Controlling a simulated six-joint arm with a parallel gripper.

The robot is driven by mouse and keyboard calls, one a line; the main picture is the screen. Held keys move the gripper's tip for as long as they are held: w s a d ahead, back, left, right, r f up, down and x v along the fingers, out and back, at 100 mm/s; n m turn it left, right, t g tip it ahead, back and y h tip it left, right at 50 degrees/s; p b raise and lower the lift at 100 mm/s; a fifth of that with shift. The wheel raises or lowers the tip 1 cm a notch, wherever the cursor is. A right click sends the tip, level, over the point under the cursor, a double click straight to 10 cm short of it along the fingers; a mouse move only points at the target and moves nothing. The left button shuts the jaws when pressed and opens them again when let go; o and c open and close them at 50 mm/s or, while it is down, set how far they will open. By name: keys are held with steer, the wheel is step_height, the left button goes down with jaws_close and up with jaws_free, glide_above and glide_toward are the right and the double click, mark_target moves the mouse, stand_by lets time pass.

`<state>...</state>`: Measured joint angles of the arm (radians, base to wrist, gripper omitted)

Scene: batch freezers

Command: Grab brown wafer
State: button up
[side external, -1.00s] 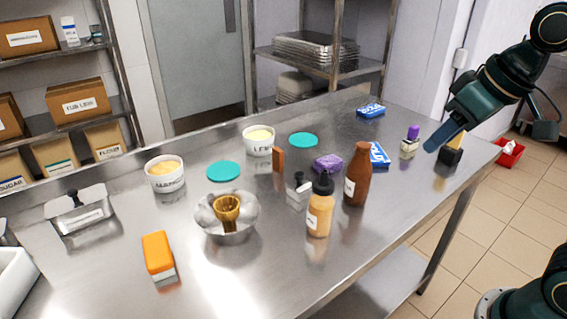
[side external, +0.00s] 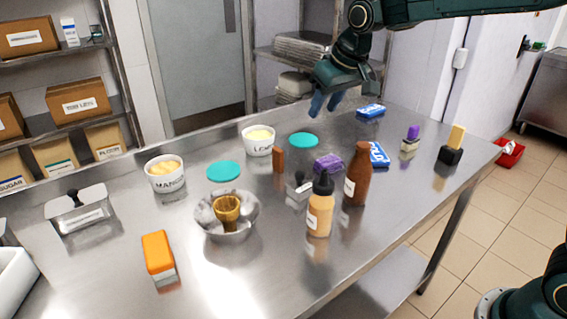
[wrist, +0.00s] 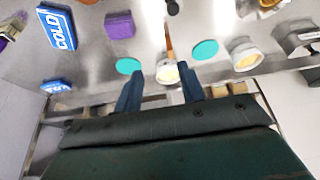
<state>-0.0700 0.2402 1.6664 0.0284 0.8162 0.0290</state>
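The brown wafer (side external: 278,159) is a thin, upright brown slab on the steel table, just right of and in front of the white cup labelled as lemon (side external: 258,140). In the wrist view the wafer (wrist: 169,43) shows as a narrow brown strip near the top middle, above that cup (wrist: 168,72). My gripper (side external: 326,103) is above the far side of the table, to the right of and higher than the wafer, and apart from it. In the wrist view its two fingers (wrist: 160,88) are spread with nothing held between them.
Teal discs (side external: 303,140) (side external: 223,171) lie near the cups. A purple block (side external: 328,164), blue cold packs (side external: 371,110) (side external: 379,154), a brown bottle (side external: 358,174) and an orange-tan bottle (side external: 320,205) stand to the right. A yellow slab sits in a black holder (side external: 450,155).

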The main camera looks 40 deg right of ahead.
glide_toward(277, 157)
step_height(277, 157, up, 2)
steer(key=shift+w+d+r, duration=0.15)
steer(key=shift+d+r, duration=0.1)
steer(key=shift+d, duration=0.15)
steer(key=shift+f, duration=0.1)
steer(key=shift+x, duration=4.2)
steer(key=shift+f, duration=0.1)
steer(key=shift+x, duration=2.45)
steer(key=shift+f, duration=0.1)
jaws_close()
